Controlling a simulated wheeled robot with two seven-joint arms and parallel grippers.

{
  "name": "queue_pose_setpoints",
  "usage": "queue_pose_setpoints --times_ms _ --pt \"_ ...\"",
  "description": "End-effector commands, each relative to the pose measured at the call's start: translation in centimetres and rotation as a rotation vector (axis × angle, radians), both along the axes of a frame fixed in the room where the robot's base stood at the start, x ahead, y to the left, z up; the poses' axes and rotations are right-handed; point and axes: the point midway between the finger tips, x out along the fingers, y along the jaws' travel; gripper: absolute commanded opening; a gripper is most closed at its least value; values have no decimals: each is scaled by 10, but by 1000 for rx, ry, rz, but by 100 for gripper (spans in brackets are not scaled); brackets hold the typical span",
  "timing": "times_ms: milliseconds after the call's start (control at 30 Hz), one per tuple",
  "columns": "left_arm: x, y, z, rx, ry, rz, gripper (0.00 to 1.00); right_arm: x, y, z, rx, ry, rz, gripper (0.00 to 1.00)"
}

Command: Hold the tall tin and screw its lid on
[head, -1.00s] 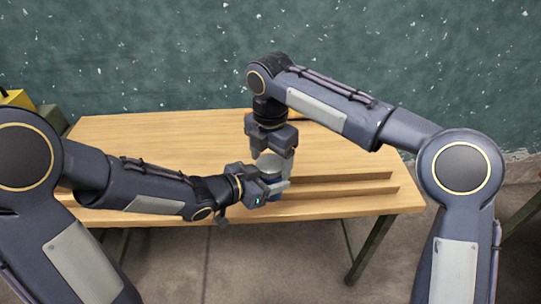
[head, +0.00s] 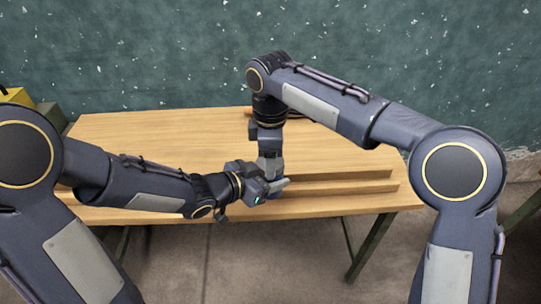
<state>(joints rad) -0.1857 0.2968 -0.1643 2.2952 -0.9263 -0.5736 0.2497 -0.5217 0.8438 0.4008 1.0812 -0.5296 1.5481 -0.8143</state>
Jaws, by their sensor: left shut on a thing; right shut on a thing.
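The tall tin (head: 275,196) is at the front of the wooden table, and only a small blue part of it shows below my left gripper. My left gripper (head: 277,186) comes in from the left and is shut on the tin. My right gripper (head: 271,172) points straight down directly above the tin. It is seen edge-on, with one finger in front, and is shut on the lid. The lid is almost wholly hidden behind that finger, so I cannot tell how it sits on the tin.
The wooden table (head: 160,140) is clear at the back left. Raised wooden strips (head: 340,183) run along its front right. A dark thing (head: 298,118) lies behind my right wrist. A yellow and a green box (head: 50,116) stand beyond the left edge.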

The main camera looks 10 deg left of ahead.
Motion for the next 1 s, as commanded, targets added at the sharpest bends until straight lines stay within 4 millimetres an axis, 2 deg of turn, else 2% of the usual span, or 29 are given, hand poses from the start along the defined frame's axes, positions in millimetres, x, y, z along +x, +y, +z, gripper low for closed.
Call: queue_pose_setpoints --times_ms 200,233,400,667,1000 --pt "0 -1 1 -1 -2 -4 0 0 1 0 2 -1 2 31" --pt "0 -1 1 -1 -2 -4 0 0 1 0 2 -1 2 61" --pt "0 -1 1 0 -2 -3 0 0 0 0 2 -1 3 80" --pt "0 -1 1 -1 -2 -1 0 0 0 2 1 -1 3 80" --pt "0 0 1 -1 -2 -1 0 0 1 41 2 -2 3 80"
